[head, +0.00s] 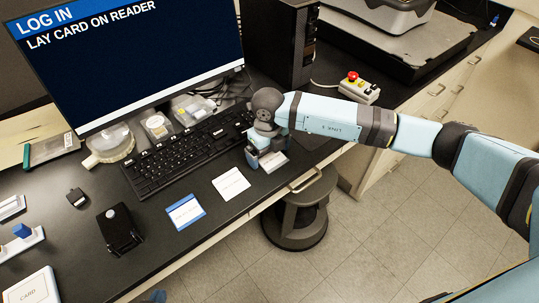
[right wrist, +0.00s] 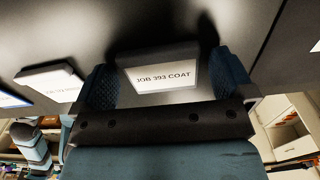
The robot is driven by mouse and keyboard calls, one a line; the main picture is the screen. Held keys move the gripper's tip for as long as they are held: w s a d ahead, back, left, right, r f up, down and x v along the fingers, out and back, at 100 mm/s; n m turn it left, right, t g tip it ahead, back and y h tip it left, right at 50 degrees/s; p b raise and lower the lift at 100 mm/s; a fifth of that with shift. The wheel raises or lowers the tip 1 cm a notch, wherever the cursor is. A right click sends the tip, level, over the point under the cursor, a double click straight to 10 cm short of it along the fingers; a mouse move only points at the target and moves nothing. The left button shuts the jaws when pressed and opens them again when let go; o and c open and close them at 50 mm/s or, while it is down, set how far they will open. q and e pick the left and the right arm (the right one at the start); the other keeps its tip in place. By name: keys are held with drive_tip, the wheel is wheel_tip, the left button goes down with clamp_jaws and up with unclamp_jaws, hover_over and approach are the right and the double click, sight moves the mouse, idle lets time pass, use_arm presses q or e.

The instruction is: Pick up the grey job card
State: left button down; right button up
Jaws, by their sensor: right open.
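The grey job card (right wrist: 163,77), printed "JOB 393 COAT", lies on the black desk between the fingers of my right gripper (right wrist: 168,88) in the right wrist view. One finger is on each side of it, and gaps show between fingers and card. In the head view the right gripper (head: 266,157) points down at the desk front, and the grey card (head: 274,160) shows only partly beneath it. A white card (head: 231,184) and a blue-edged card (head: 186,211) lie to its left. My left gripper is not seen.
The keyboard (head: 190,150) lies just behind the gripper, below the monitor (head: 130,50) reading "LAY CARD ON READER". A black device (head: 119,231) stands left of the cards. A red-button box (head: 358,87) stands to the right. A stool (head: 297,215) is below the desk edge.

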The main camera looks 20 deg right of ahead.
drive_tip(key=c, duration=0.8)
drive_tip(key=shift+r, duration=0.1)
